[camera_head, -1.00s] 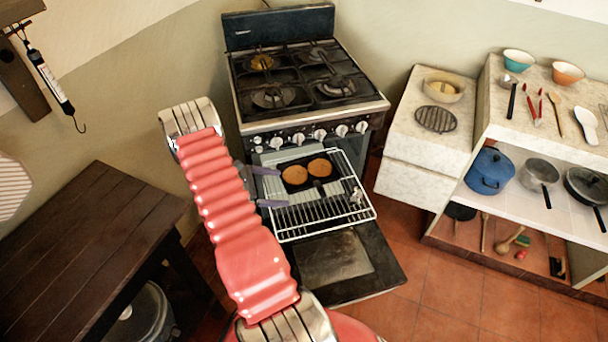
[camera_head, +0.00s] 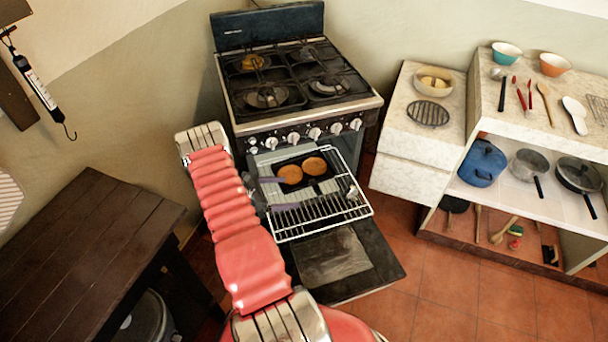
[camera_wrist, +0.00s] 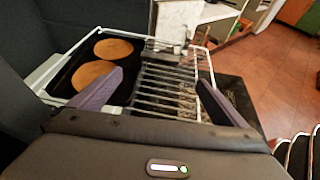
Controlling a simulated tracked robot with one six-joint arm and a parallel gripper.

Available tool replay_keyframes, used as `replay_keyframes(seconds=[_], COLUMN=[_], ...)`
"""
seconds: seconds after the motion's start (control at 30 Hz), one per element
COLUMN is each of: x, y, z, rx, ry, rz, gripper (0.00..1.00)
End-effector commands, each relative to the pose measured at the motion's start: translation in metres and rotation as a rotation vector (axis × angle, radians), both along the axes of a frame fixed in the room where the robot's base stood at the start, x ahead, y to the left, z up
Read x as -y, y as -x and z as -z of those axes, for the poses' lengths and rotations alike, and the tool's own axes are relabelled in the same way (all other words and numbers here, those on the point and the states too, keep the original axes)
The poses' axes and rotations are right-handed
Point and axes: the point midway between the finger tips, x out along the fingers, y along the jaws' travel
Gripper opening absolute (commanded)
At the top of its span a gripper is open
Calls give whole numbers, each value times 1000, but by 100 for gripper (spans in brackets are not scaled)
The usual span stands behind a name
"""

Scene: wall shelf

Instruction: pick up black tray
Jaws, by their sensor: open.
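The black tray (camera_head: 305,185) lies on the wire oven rack (camera_head: 325,229), which is pulled out of the oven. It holds two round brown cakes (camera_head: 290,174). My gripper (camera_head: 279,193) is open and empty, at the tray's left side and front. In the wrist view, the black tray (camera_wrist: 70,66) is at the upper left, and the left finger of my gripper (camera_wrist: 159,78) overlaps its near edge in the picture. The right finger is over the bare rack bars, to the right of the tray. Whether a finger touches the tray or rack I cannot tell.
The open oven door (camera_head: 340,258) lies below the rack. The stove (camera_head: 300,85) with its knobs rises behind. A dark wooden table (camera_head: 85,250) is at left, a white counter (camera_head: 405,125) and shelf with pots at right. The tiled floor at lower right is clear.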

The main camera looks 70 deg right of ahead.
Motion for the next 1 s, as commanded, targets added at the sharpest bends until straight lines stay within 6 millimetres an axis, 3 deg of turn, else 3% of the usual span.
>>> replay_keyframes(seconds=[0.4, 1.0], x=[37, 47], y=[43, 55], z=[24, 32], rx=[0, -1], ry=[0, -1], rz=[1, 0], gripper=[96, 96])
